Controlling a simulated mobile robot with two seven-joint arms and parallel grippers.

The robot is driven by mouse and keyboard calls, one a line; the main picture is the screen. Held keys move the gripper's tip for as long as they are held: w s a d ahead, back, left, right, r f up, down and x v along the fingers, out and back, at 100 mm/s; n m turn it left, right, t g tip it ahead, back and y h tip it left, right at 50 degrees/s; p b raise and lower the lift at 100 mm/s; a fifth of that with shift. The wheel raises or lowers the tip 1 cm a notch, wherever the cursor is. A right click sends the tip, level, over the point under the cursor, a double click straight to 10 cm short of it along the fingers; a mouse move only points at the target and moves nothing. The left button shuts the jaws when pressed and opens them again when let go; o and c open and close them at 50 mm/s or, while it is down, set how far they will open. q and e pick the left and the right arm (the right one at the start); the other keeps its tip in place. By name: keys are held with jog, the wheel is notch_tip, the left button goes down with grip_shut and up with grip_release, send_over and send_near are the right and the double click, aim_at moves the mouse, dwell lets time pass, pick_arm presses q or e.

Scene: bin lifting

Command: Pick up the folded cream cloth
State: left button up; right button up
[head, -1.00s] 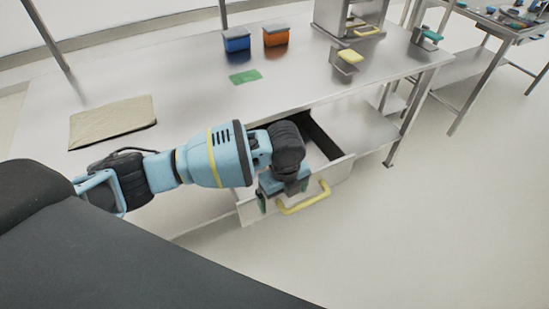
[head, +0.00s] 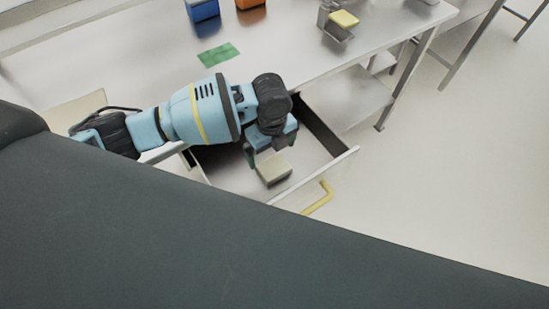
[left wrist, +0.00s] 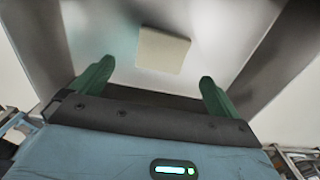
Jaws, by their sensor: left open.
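The folded cream cloth (head: 273,168) lies as a small, thick block on the floor of the open drawer (head: 318,180). In the left wrist view the cloth (left wrist: 162,50) shows beyond the fingertips, roughly centred between them. My left gripper (head: 271,147) is over the drawer, pointing down, just above and behind the cloth in the head view. Its green fingers (left wrist: 156,75) are spread, with nothing between them. They look apart from the cloth. My right gripper is not in view.
The drawer's yellow handle (head: 318,199) is at its front. On the steel table (head: 150,65) are a green mat (head: 218,54), a blue bin (head: 204,10), an orange bin (head: 250,4) and a beige sheet (head: 78,110). Drawer walls surround the cloth.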

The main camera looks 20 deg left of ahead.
aim_at(274, 166)
pick_arm(q)
jog(key=shift+s+d, duration=0.1)
jog(key=shift+f, duration=1.3)
jog(key=f, duration=0.5)
jog(key=shift+d+b, duration=0.2)
jog(key=shift+b, duration=0.2)
jog(key=c, duration=0.9)
